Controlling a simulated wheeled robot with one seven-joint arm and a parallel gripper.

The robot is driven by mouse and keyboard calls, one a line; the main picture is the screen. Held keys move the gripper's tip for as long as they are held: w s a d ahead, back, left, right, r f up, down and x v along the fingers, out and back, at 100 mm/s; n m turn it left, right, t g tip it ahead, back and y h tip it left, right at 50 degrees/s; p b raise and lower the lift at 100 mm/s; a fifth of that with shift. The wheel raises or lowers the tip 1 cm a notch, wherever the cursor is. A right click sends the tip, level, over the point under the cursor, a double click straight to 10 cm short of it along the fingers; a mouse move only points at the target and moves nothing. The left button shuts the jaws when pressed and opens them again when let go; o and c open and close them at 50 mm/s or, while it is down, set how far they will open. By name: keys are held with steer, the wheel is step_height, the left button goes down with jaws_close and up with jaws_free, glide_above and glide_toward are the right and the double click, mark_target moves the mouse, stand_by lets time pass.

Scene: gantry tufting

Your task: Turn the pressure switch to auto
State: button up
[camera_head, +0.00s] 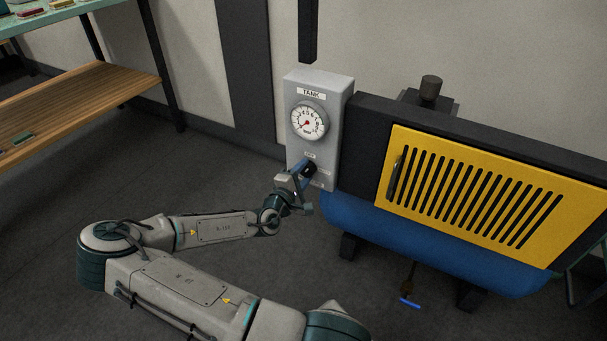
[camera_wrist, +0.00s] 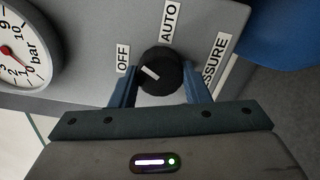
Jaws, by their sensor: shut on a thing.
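The pressure switch is a round black knob (camera_wrist: 163,68) on the front of a grey box (camera_head: 318,85) marked TANK. Its white pointer line slants up and left, toward the OFF label (camera_wrist: 123,58). The AUTO label (camera_wrist: 171,22) lies above the knob, a little to the right. My gripper (camera_wrist: 160,76) is shut on the knob, with one blue finger on each side. In the head view my gripper (camera_head: 303,174) reaches the lower part of the box and hides most of the knob.
A pressure gauge (camera_head: 309,121) with a red needle sits above the knob. Right of the box is a yellow slatted panel (camera_head: 470,195) over a blue tank (camera_head: 430,245). A wooden shelf (camera_head: 70,105) stands at the left. Open floor lies between.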

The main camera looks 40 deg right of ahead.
steer(key=m, duration=0.6)
steer(key=m+b, duration=0.1)
steer(key=m, duration=0.5)
stand_by(0.7)
steer(key=o, duration=1)
steer(key=shift+s+a, duration=0.1)
steer(key=p+v, duration=0.3)
steer(key=v, duration=1)
steer(key=shift+s+a, duration=0.15)
steer(key=shift+a, duration=0.15)
